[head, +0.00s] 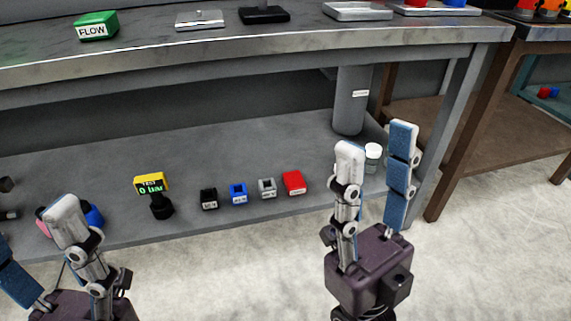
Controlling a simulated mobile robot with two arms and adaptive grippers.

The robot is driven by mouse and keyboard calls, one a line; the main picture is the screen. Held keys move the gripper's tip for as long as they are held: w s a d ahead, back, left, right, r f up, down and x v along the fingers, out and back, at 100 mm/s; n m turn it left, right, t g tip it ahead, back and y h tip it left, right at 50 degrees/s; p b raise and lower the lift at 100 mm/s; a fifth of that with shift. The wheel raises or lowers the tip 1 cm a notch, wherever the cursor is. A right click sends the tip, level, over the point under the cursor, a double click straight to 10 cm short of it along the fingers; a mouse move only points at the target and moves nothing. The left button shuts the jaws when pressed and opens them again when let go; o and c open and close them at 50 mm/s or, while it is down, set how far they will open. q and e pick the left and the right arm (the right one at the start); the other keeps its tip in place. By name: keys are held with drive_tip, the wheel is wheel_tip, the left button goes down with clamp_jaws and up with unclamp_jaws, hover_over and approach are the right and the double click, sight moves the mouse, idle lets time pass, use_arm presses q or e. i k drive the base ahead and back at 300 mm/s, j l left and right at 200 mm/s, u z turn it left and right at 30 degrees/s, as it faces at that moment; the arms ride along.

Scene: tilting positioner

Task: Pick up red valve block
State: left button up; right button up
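A red block (294,183) with a white label on its front sits on the lower shelf, at the right end of a row of small blocks. My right gripper (376,140) is open and points up, with nothing between its fingers. It shows to the right of the red block, apart from it in the picture. My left gripper (30,238) is at the lower left, far from the red block. Its fingers are spread, and one is partly cut off by the picture's edge.
Grey (267,187), blue (239,193) and black (209,198) blocks stand left of the red one. A yellow test gauge (152,185) is further left. A lidded jar (373,157) shows between my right fingers. The workbench top (270,50) overhangs the shelf.

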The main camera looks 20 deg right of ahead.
sight(294, 183)
drive_tip(key=i+l+z, duration=0.2)
drive_tip(key=l, duration=0.2)
drive_tip(key=i+l+z, duration=0.15)
drive_tip(key=l, duration=0.2)
drive_tip(key=i+l+z, duration=0.2)
drive_tip(key=l, duration=0.15)
drive_tip(key=k, duration=0.1)
